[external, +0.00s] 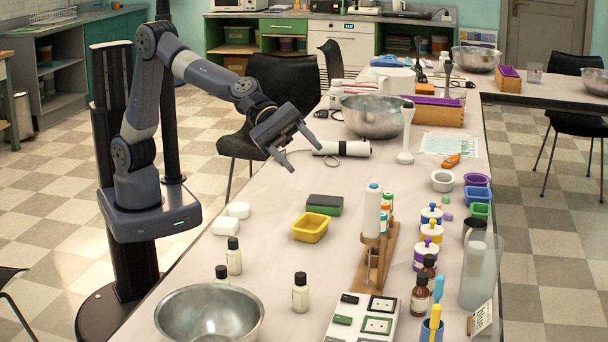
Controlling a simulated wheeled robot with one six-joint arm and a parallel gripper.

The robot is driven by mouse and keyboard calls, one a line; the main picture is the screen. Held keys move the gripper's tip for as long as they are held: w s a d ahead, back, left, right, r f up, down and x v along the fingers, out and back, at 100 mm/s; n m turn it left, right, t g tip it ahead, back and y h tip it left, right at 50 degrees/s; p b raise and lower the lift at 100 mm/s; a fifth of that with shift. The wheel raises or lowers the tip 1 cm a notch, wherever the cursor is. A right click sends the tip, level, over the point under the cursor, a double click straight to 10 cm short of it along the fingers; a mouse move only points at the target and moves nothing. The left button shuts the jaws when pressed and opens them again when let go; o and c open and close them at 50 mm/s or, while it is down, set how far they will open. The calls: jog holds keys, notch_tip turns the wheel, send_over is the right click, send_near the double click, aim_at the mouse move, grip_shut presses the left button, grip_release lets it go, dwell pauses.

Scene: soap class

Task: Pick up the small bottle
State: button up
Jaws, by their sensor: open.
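Several small bottles stand upright on the long table (262,262). One cream bottle with a black cap (234,258) stands near the left edge. A second cream bottle (300,295) stands to its right and nearer the camera. Brown bottles with dark caps (421,297) stand on the right side. I cannot tell which bottle the task means. My gripper (304,156) is open and empty, above the table's left side, well beyond the cream bottles and apart from them.
The metal bowl (208,318) stands at the front left. White soap blocks (226,226), a yellow tray (311,228) and a dark-topped green sponge (324,205) lie mid-table. A wooden rack (381,262) stands to the right. A white hand blender (345,148) lies near my gripper.

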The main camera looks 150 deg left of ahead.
jog(key=d+n+b, duration=0.1)
jog(key=d+n, duration=0.1)
jog(key=d, duration=0.4)
jog(key=n+t+y+b, duration=0.1)
jog(key=n+y+b, duration=0.1)
jog(key=n, duration=0.2)
send_over(233, 255)
jog(key=a, duration=0.1)
notch_tip(233, 255, down, 2)
jog(key=s+d+f+n+g+y+b, duration=0.1)
jog(key=s+d+f+n, duration=0.15)
jog(key=s, duration=0.25)
jog(key=s+d+f+n+g+y+b, duration=0.1)
jog(key=s+d+f+n+b, duration=0.15)
jog(key=s+f, duration=0.2)
jog(key=f, duration=0.3)
jog(key=f+p, duration=0.1)
jog(key=f, duration=0.3)
jog(key=s+f, duration=0.1)
jog(key=f, duration=0.2)
jog(key=shift+f, duration=0.15)
jog(key=shift+w+f, duration=0.1)
jog(key=shift+f, duration=0.2)
jog(key=shift+w+a+f, duration=0.2)
jog(key=shift+w, duration=0.05)
jog(key=x, duration=1)
jog(key=shift+a, duration=0.15)
jog(key=shift+r, duration=0.1)
jog(key=shift+c, duration=0.5)
